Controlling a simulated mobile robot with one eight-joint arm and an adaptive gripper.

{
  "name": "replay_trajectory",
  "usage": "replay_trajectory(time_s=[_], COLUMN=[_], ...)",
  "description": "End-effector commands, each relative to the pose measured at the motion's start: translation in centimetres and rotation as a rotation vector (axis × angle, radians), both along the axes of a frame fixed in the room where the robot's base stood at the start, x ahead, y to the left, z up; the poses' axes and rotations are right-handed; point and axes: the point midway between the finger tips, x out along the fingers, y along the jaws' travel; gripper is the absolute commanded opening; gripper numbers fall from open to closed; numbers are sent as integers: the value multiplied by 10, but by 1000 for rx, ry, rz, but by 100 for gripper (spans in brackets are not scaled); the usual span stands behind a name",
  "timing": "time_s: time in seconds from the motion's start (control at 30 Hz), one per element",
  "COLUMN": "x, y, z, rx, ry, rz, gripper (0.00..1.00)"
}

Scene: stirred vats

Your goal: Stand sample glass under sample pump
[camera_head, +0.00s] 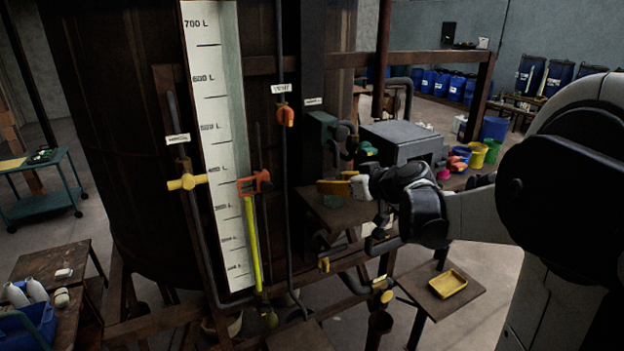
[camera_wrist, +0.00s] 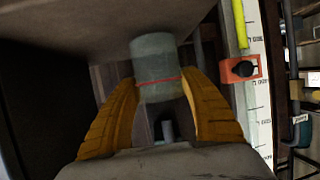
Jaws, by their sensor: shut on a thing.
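The sample glass (camera_wrist: 155,58) is a grey-green see-through cylinder with a thin red line around it. In the wrist view, which looks upside down, it stands between the two ribbed yellow fingers of my gripper (camera_wrist: 160,98), shut on it. Its far end is at a dark brown flat surface; I cannot tell whether they touch. In the head view my gripper (camera_head: 334,187) is just above a small wooden shelf (camera_head: 340,214) beside the vat; the glass is not clear there. A grey-green box with dark pipework (camera_head: 322,130), possibly the sample pump, is behind and above my gripper.
The big dark vat (camera_head: 120,130) with its white litre scale (camera_head: 214,120) fills the left. A red bracket (camera_head: 255,182) and yellow bar (camera_head: 252,240) stand before it. A grey box (camera_head: 400,140) is behind my gripper. A low stand holds a yellow tray (camera_head: 448,284).

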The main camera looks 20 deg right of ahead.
Motion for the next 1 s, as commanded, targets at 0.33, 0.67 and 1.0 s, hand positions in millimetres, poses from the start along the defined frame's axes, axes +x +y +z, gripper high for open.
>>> replay_trajectory(time_s=[0.33,0.67,1.0], x=[-1,-1,-17], y=[0,0,-3], z=[-6,-8,0], rx=[1,0,1], ry=[-1,0,0], rz=[0,0,-2], gripper=[12,75,75])
